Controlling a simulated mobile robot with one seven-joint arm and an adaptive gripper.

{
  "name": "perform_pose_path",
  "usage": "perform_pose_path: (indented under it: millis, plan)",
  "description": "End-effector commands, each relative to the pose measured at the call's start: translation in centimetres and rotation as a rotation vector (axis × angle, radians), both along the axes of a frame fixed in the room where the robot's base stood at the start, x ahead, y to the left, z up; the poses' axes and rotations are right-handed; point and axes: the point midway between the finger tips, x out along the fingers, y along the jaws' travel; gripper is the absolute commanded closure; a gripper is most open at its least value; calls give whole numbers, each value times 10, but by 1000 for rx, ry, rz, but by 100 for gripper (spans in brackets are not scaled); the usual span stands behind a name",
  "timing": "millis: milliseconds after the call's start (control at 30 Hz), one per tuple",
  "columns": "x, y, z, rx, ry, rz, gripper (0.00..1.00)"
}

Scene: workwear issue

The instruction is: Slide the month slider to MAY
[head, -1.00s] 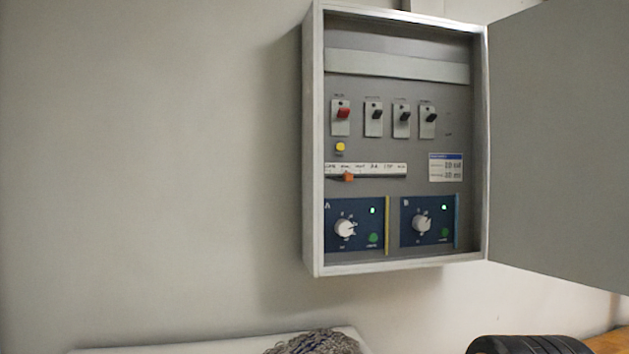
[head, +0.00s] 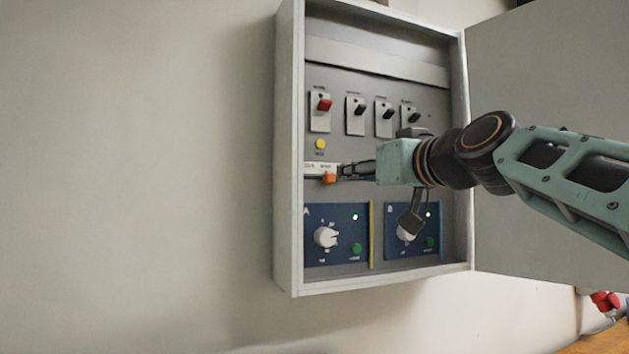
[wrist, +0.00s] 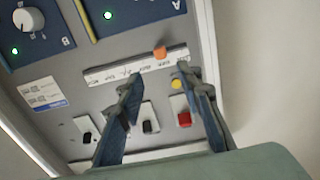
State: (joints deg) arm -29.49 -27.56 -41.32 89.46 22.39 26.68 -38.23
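The month slider's orange knob (head: 329,179) is toward the left end of its track, under a white label strip (head: 314,167) whose lettering is too small to read. The wrist view is turned roughly upside down; there the knob (wrist: 160,52) is near the right end of the strip (wrist: 106,77). My gripper (head: 345,170) reaches into the cabinet from the right and hides most of the strip in the head view. In the wrist view my gripper (wrist: 159,73) has its fingers apart with nothing between them. The fingertips are close to the strip; contact with the knob cannot be told.
The grey cabinet (head: 288,150) is open, its door (head: 540,75) swung right. A yellow button (head: 320,144) and several switches, one with a red lever (head: 324,105), are above the slider. Two blue dial panels, A (head: 340,254) and B (head: 395,255), are below. The wall left is clear.

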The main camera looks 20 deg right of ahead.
Motion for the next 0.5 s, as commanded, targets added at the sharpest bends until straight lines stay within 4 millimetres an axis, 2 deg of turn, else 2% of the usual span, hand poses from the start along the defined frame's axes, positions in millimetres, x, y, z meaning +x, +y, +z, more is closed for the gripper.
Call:
perform_pose_path:
  millis: [300,500]
  plan:
    - [48,5,1,-1,5,4,67]
    - [71,6,1,0,4,5,67]
